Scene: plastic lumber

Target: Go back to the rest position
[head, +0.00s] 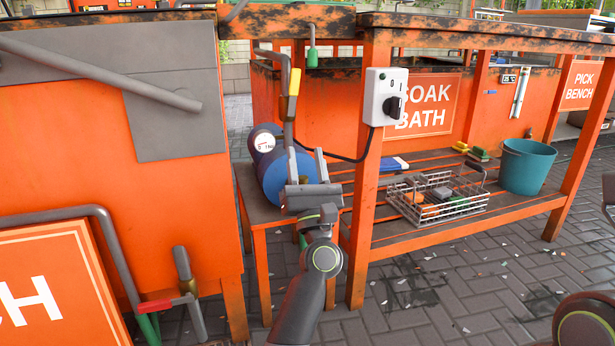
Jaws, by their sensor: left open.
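My left gripper (306,168) is in the middle of the head view, pointing up and away, with its two fingers spread and nothing held between them. It appears in front of a blue cylinder (272,176) with a round gauge, which stands on a small orange stand. I cannot tell whether the gripper touches the cylinder. A grey part of my right arm (588,325) shows at the lower right corner.
An orange bench with a lower slatted shelf (410,243) holds a wire basket (438,197) and a teal bucket (526,166). A white control box (385,97) hangs on its post. A large orange tank (60,130) stands left. Paved floor (440,300) lies open in front.

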